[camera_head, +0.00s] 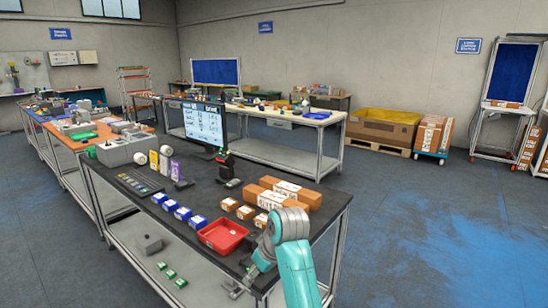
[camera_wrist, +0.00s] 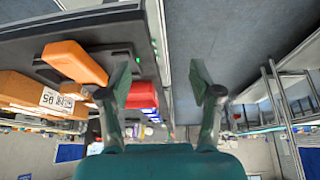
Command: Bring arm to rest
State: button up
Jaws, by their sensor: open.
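My arm (camera_head: 291,255) reaches in from the bottom of the head view, beside the near right corner of the dark table (camera_head: 320,207). My gripper (camera_head: 238,287) hangs at the table's near edge in that view. In the wrist view my gripper (camera_wrist: 160,82) has its two fingers well apart with nothing between them. A red tray (camera_head: 223,236) lies on the table just beyond my gripper; it also shows beside the left finger in the wrist view (camera_wrist: 142,95).
Long brown boxes (camera_head: 284,193), small brown boxes (camera_head: 246,212) and blue-and-white boxes (camera_head: 171,206) stand on the table. A monitor (camera_head: 204,124) and a scanner (camera_head: 225,165) stand behind. A lower shelf (camera_head: 190,262) holds small green boxes (camera_head: 170,274). Open floor (camera_head: 430,220) lies to the right.

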jog(key=s+d+f+m+t, duration=0.1)
jog(key=s+d+f, duration=0.1)
jog(key=f, duration=0.4)
jog(key=s+d+f+m, duration=0.1)
jog(key=s+d+f, duration=0.1)
jog(key=f, duration=0.5)
jog(key=s+d+f+m+t, duration=0.1)
jog(key=s+d+f+t, duration=0.1)
jog(key=s+d+f, duration=0.4)
jog(key=s+d+f+m+t+h, duration=0.15)
jog(key=s+f, duration=0.25)
jog(key=s, duration=0.4)
jog(key=s+d+f+m+t, duration=0.1)
jog(key=s+d+f+m, duration=0.1)
jog(key=s+d+f, duration=0.45)
jog(key=s+d+r+m+t+h, duration=0.1)
jog(key=s+r+t, duration=0.15)
jog(key=s, duration=0.75)
jog(key=s+d+r+m+t, duration=0.1)
jog(key=s+d+r, duration=0.15)
jog(key=s, duration=0.65)
jog(key=s+d+r+m+t+h, duration=0.1)
jog(key=s+r+t, duration=0.1)
jog(key=s+r, duration=1.1)
notch_tip(320, 180, up, 2)
jog(key=shift+s+r, duration=0.2)
jog(key=shift+s, duration=0.2)
